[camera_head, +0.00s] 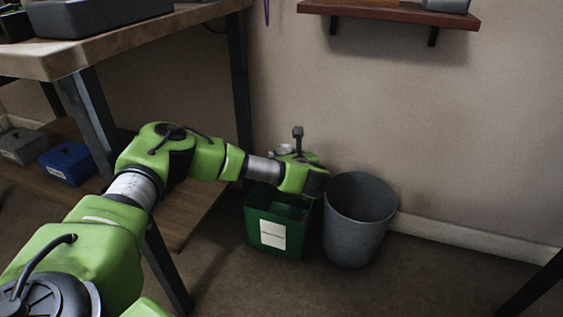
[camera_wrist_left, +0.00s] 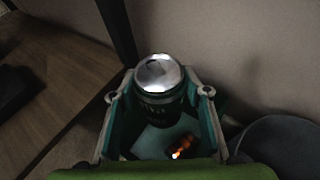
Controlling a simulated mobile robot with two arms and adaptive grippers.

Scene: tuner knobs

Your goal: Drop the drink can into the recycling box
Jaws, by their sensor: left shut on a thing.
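The drink can (camera_wrist_left: 160,92) shows in the left wrist view as a dark can with a bright silver top. My left gripper (camera_head: 312,181) is shut on it, with the can's top facing the wrist camera. The green recycling box (camera_head: 267,222) with a white label stands on the floor in the head view. My left gripper is above the box, near its right side. Its green walls (camera_wrist_left: 130,143) show around and below the can in the wrist view. I cannot tell the can's exact height over the rim. My right gripper is out of view.
A grey round bin (camera_head: 357,225) stands close to the right of the box. A workbench (camera_head: 150,38) with a lower shelf is at the left. A wall shelf (camera_head: 395,12) is above. Something orange (camera_wrist_left: 180,147) lies inside the box.

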